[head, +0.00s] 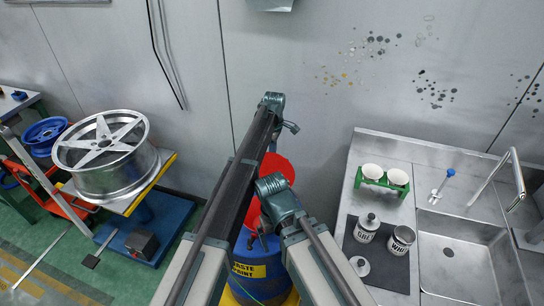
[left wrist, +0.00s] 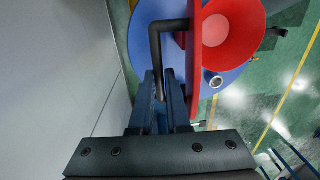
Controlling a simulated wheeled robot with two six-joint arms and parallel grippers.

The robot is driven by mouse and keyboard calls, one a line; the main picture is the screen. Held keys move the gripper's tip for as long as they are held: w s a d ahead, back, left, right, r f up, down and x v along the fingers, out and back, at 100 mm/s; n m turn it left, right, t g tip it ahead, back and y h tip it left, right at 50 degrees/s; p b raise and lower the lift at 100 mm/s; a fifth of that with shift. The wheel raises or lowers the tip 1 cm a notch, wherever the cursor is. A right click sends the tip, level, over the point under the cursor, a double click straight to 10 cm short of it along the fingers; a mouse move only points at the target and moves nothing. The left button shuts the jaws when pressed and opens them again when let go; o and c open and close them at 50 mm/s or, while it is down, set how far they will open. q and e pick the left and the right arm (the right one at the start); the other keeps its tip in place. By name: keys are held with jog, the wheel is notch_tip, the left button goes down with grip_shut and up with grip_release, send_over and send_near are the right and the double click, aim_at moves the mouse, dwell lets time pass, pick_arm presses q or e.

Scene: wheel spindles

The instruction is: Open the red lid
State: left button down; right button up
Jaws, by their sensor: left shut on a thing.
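The blue waste paint drum (head: 250,271) stands below my arms in the head view, and its blue top (left wrist: 143,17) shows in the left wrist view. A red funnel (left wrist: 240,35) opens on top of the drum. The red lid (left wrist: 195,65) appears edge-on beside the funnel mouth, tilted up from it. A red part also shows between my arm links in the head view (head: 277,166). My left gripper (left wrist: 163,78) is shut on the lid's dark bent handle (left wrist: 170,25). My arm links hide much of the funnel and lid from the head view.
A grey wall (head: 310,60) stands close behind the drum. To the right is a steel counter (head: 427,165) with a sink, canisters and a green cup holder. To the left, a silver wheel (head: 110,170) rests on a yellow-edged stand. A small metal pipe end (left wrist: 215,82) sits beside the funnel.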

pick_arm(q)
jog(key=shift+w, duration=0.1)
jog(key=c, duration=0.9)
grip_release()
jog(key=shift+r, duration=0.2)
jog(key=r+p, duration=1.3)
jog(key=p, duration=0.1)
jog(key=shift+w+d+r, duration=0.2)
jog(key=shift+w+r, duration=0.05)
jog(key=shift+w, duration=0.15)
